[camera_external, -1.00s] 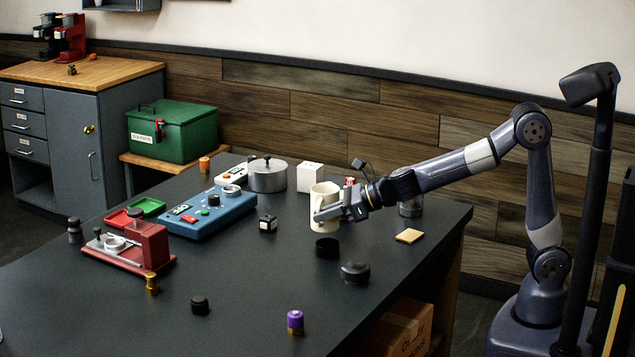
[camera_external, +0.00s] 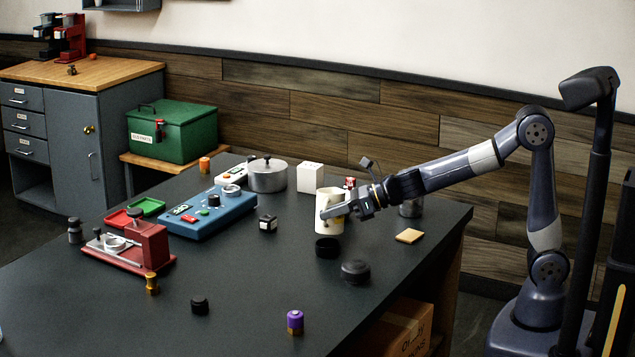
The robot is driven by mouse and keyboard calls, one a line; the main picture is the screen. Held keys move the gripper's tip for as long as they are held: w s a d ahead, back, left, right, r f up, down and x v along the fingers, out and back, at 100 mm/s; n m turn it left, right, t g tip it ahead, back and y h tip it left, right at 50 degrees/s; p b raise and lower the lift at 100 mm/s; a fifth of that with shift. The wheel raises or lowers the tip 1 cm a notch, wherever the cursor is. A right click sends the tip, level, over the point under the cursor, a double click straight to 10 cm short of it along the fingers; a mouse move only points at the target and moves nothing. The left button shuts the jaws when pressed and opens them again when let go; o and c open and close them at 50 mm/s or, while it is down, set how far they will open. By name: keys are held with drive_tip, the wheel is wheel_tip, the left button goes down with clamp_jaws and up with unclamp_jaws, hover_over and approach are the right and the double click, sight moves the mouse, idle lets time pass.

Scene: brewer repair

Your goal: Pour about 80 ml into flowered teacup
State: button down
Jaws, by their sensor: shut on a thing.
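My gripper (camera_external: 337,210) is shut on a cream-white mug or jug (camera_external: 329,224), which stands out at the right part of the dark table. The jug looks upright or nearly so; its bottom is close to the table top, and I cannot tell whether it touches. Its contents are hidden from this angle. I cannot make out a teacup with flowers in this view.
A black ring-like cup (camera_external: 327,248) and a dark round lid (camera_external: 355,271) are close in front of the jug. A white box (camera_external: 310,177), a lidded pot (camera_external: 268,178) and a blue device (camera_external: 207,214) stand behind and left.

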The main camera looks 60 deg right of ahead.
sight(325, 195)
drive_tip(key=shift+w+d+r+m+y+p, duration=0.3)
drive_tip(key=shift+d+r+m+y+p, duration=0.2)
drive_tip(key=shift+d+r+m+p, duration=0.3)
drive_tip(key=d+p, duration=0.1)
drive_tip(key=d+r+m+y+p, duration=0.1)
drive_tip(key=w+d+m+p, duration=0.1)
drive_tip(key=shift+r, duration=0.25)
drive_tip(key=shift+w+d+r+m+t+y+p, duration=0.15)
drive_tip(key=shift+d+r+m+y+p, duration=0.45)
drive_tip(key=shift+p, duration=0.4)
drive_tip(key=shift+w+d+r+m+t+y+p, duration=0.15)
drive_tip(key=shift+d+r+m+y+p, duration=0.2)
drive_tip(key=shift+m+p, duration=0.5)
drive_tip(key=shift+d+r+p, duration=0.15)
drive_tip(key=shift+r+p, duration=0.1)
drive_tip(key=shift+p, duration=0.25)
drive_tip(key=shift+w+d+r+m+t+y+p, duration=0.1)
drive_tip(key=shift+d+r+m+t+y+p, duration=0.35)
drive_tip(key=shift+p, duration=0.7)
drive_tip(key=shift+w+d+r+m+t+p, duration=0.25)
drive_tip(key=shift+d+r+m+p, duration=0.7)
drive_tip(key=shift+p, duration=1.25)
